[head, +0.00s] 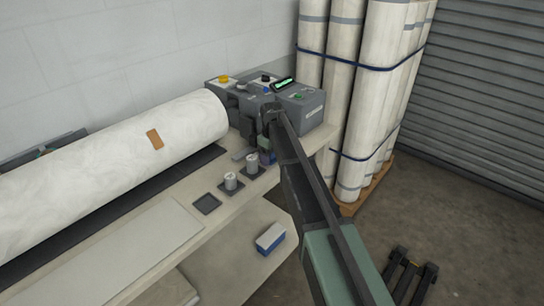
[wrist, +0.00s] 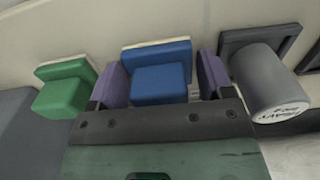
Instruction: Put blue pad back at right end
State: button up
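A blue pad (wrist: 160,82) with a pale backing sits between the two purple fingers of my gripper (wrist: 160,78) in the wrist view. The fingers stand on either side of it, with a thin light gap by the right finger; firm contact does not show. In the head view my gripper (head: 266,150) is at the right end of the bench beside the grey machine, with a bit of blue pad (head: 267,158) showing under it. A green pad (wrist: 65,88) with a pale backing is left of my gripper in the wrist view.
A grey cylinder (wrist: 268,82) stands close right of my gripper. Two small cylinders (head: 231,181) and an empty dark square (head: 206,204) are on the bench. A blue-and-white block (head: 270,238) lies on the lower shelf. Strapped rolls (head: 360,100) stand at right.

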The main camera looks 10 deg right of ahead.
jog(key=shift+o, duration=1.4)
notch_tip(320, 180, up, 12)
jog(key=p, duration=1.2)
jog(key=shift+r, duration=0.2)
jog(key=s+m, duration=0.7)
jog(key=s, duration=2.5)
jog(key=shift+s+f, duration=0.4)
jog(key=shift+f, duration=0.05)
